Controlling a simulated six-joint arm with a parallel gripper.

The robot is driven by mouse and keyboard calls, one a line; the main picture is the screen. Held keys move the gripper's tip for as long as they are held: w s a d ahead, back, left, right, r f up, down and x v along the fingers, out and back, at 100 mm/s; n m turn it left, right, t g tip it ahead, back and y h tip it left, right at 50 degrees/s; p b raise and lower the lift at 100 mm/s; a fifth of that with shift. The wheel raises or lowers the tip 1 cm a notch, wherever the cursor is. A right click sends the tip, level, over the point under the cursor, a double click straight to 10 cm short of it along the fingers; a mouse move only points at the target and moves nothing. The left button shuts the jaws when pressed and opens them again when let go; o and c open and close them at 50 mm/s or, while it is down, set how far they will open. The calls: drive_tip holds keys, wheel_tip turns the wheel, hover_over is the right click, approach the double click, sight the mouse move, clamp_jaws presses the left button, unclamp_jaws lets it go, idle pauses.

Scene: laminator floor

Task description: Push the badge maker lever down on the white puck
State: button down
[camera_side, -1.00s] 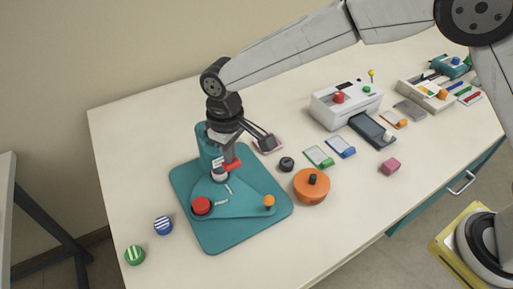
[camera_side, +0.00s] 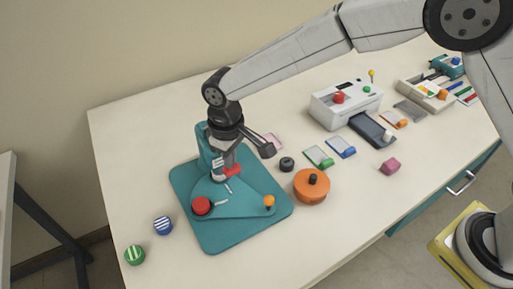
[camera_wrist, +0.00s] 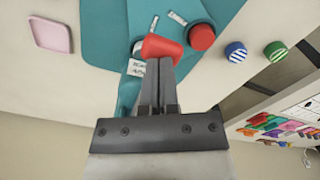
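The teal badge maker (camera_side: 235,232) stands at the front left of the table. Its red lever handle (camera_side: 233,171) sits low by the upright body, and it also shows in the wrist view (camera_wrist: 162,47). My gripper (camera_side: 229,166) is over the handle; in the wrist view its fingers (camera_wrist: 158,62) are together, with their tips at the handle, apparently touching it from above rather than around it. A small white part (camera_side: 217,176) shows beside the handle; I cannot tell whether it is the white puck. The press spot is largely hidden by my gripper.
A red round piece (camera_side: 201,206) and an orange knob (camera_side: 269,201) are on the badge maker's base. Blue-striped (camera_side: 163,225) and green-striped (camera_side: 135,255) pucks lie left. An orange round container (camera_side: 311,187) and black puck (camera_side: 287,164) are right. The white laminator (camera_side: 345,104) stands farther back.

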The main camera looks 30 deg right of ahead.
wheel_tip(320, 180, up, 11)
idle(1.8)
drive_tip(key=shift+d, duration=0.1)
drive_tip(key=s+d+f+m+t, duration=0.1)
drive_tip(key=s+d+f+m, duration=0.1)
drive_tip(key=s+d, duration=0.3)
drive_tip(key=s+d+f+m, duration=0.2)
drive_tip(key=s+d+f, duration=0.2)
drive_tip(key=d, duration=1)
drive_tip(key=s+d+f+m+t, duration=0.1)
drive_tip(key=s+d+f+m, duration=0.1)
drive_tip(key=s+d, duration=0.4)
drive_tip(key=d, duration=0.3)
drive_tip(key=shift+d+f+t, duration=0.3)
drive_tip(key=shift+d+f, duration=0.1)
